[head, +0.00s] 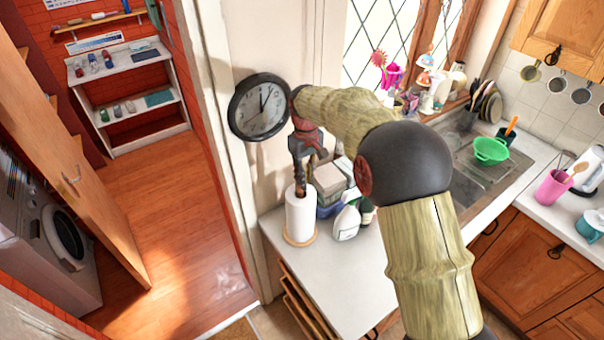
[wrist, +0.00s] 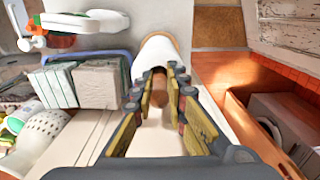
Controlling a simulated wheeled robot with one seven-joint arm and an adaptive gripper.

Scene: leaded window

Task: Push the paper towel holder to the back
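The paper towel holder (head: 300,217) stands upright at the left end of the white counter, with a white roll on a round wooden base. My gripper (head: 300,184) points down at its top in the head view. In the wrist view the white roll (wrist: 158,50) lies just beyond my fingertips (wrist: 160,80). The fingers are apart, with a gap between them. A brown part shows in this gap, but I cannot tell whether the fingers touch it.
Boxes (head: 329,182) and a white spray bottle (head: 346,222) stand close to the right of the holder. A round clock (head: 260,106) hangs on the wall behind. The front counter (head: 340,275) is clear. A sink (head: 470,165) lies farther right.

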